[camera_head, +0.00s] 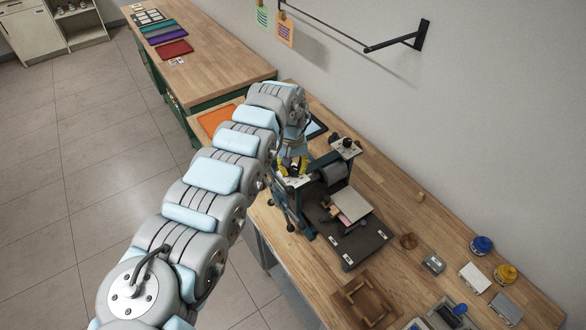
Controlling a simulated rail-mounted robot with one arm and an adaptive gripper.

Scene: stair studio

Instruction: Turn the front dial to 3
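A dark green and black press (335,215) with a roller (333,173) stands on the wooden workbench. On its far post is a white plate with a black dial (347,145). On its near post is a matching white plate (298,182), just below the end of my arm. My gripper (294,170), with black and yellow parts, is over this near plate and covers its front dial. The dial's pointer and numbers cannot be read. Whether the fingers touch the dial, and how far apart they are, is too small and hidden to tell.
A wooden frame (362,301), blue jar (481,245), yellow jar (505,274) and grey blocks (507,307) lie on the bench's right part. A wall rail (395,42) hangs above.

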